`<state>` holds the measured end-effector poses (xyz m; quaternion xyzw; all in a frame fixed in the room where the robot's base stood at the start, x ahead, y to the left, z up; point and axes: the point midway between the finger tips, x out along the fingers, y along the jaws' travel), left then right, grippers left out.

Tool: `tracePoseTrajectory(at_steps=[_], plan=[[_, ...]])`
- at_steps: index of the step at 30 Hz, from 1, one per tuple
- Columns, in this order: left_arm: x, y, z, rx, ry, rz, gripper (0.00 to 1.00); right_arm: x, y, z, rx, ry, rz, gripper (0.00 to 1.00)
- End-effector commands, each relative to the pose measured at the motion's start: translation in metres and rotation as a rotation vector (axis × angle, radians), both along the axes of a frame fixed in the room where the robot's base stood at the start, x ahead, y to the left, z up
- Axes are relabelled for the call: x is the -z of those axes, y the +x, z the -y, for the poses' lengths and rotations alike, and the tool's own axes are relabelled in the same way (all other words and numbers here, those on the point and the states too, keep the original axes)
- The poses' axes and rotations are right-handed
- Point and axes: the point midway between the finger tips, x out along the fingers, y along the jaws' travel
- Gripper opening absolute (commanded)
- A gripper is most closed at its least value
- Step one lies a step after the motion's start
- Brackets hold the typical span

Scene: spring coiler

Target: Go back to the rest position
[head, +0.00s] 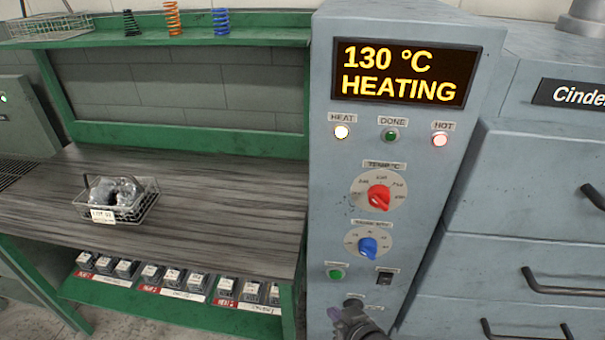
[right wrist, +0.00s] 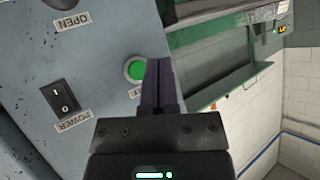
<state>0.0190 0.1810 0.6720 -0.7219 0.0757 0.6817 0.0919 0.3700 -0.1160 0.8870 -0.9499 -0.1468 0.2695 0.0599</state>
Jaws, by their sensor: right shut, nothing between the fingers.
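My right gripper (head: 345,318) is at the bottom of the head view, in front of the lower part of the grey control cabinet (head: 322,190). In the right wrist view its fingers (right wrist: 159,72) are shut and empty. They overlap the right edge of a lit green button (right wrist: 136,70); I cannot tell whether they touch it. The cabinet display (head: 404,72) reads 130 °C HEATING. The HEAT lamp (head: 341,132) and the HOT lamp (head: 440,140) are lit. The left gripper is not in view.
A wire basket (head: 143,211) with wrapped contents stands on the wooden bench (head: 230,185) at the left. Springs (head: 221,21) stand on the green shelf (head: 270,37). Grey drawers with dark handles (head: 565,285) are at the right. A power switch (right wrist: 62,98) is near the green button.

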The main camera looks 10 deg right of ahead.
Motion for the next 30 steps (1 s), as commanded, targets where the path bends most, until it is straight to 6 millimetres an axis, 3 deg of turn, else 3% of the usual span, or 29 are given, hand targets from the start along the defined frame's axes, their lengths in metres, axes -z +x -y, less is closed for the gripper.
tracePoseTrajectory(at_steps=[2,5,6,9,12,15,19,30], plan=[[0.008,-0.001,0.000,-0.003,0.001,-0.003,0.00,0.043,-0.022,0.012,0.022,-0.054,-0.086,0.00],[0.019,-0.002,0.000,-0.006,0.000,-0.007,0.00,0.122,-0.081,0.034,0.048,-0.169,-0.277,0.00],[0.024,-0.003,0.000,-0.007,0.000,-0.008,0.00,0.152,-0.112,0.043,0.050,-0.216,-0.363,0.00],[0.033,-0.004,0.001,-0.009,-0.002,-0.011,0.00,0.210,-0.197,0.057,0.032,-0.315,-0.571,0.00],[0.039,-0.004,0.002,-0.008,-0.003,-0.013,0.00,0.242,-0.274,0.062,-0.008,-0.381,-0.745,0.00],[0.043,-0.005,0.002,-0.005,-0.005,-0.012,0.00,0.255,-0.327,0.063,-0.042,-0.416,-0.860,0.00],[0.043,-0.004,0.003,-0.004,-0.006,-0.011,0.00,0.258,-0.356,0.063,-0.065,-0.433,-0.920,0.00],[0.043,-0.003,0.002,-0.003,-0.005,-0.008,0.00,0.258,-0.356,0.064,-0.066,-0.434,-0.922,0.00]])
